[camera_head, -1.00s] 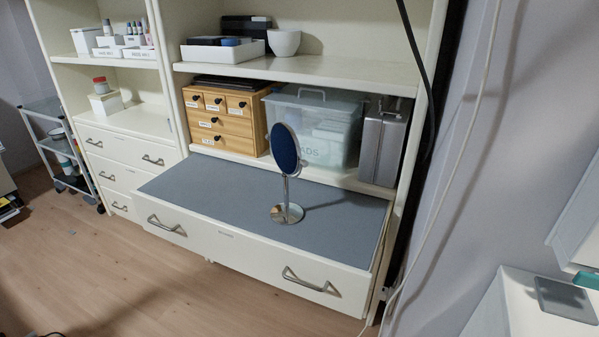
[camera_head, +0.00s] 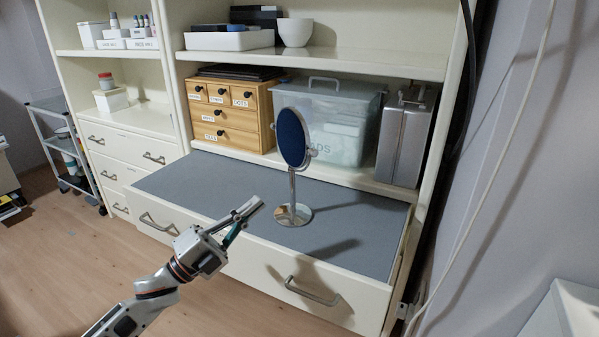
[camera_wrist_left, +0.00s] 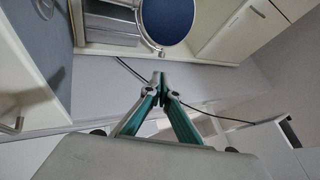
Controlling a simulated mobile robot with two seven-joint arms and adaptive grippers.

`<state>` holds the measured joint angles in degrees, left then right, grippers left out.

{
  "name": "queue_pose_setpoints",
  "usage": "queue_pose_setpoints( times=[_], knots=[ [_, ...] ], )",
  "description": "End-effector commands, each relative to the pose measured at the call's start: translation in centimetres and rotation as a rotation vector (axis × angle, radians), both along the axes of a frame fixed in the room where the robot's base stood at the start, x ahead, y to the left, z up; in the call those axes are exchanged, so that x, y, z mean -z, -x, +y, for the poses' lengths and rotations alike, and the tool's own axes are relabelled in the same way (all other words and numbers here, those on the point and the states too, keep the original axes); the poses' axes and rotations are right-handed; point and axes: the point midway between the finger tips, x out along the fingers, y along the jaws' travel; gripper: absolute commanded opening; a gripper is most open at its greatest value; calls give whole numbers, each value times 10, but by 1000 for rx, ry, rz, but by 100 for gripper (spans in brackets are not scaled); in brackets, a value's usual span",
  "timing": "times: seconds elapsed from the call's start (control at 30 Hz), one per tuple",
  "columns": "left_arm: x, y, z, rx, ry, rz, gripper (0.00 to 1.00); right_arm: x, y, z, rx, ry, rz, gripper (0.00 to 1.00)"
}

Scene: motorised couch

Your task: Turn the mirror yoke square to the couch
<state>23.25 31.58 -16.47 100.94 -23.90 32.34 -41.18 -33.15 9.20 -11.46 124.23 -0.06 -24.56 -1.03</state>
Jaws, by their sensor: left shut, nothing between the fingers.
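The table mirror (camera_head: 291,137) stands upright on the grey top of the pulled-out drawer. Its oval dark-blue face is turned partly aside. Part of its silver yoke (camera_head: 313,153) shows at the right edge, above a thin post and a round chrome base (camera_head: 293,214). In the left wrist view the mirror's blue disc (camera_wrist_left: 167,18) shows at the top with the yoke curving around it. My left gripper (camera_head: 255,205) is shut and empty, left of the post and apart from it; its closed fingertips show in the wrist view (camera_wrist_left: 159,80). My right gripper is not in view.
Behind the mirror stand a wooden drawer box (camera_head: 229,112), a clear lidded bin (camera_head: 333,125) and a grey metal case (camera_head: 402,140) on the low shelf. The grey drawer surface (camera_head: 205,185) is bare to the left of the mirror. A cable hangs along the right wall.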

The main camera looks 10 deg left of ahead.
Motion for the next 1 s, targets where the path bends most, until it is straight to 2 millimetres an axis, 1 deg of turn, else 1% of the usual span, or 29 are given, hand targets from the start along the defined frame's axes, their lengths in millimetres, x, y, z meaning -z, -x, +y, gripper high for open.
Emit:
queue_pose_setpoints(
  times=[0.17,0.27,0.7,0.83,1.0],
  knots=[
    [-10,-7,-7,3,-7,-18,0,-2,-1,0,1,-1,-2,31],
    [-18,-16,-16,3,-6,-19,0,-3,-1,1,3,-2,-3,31],
    [-54,-70,-68,4,-5,-16,0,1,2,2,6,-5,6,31],
    [-61,-82,-78,2,-6,-14,0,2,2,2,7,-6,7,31],
    [-65,-89,-85,3,-6,-11,0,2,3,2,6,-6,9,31]
  ],
)
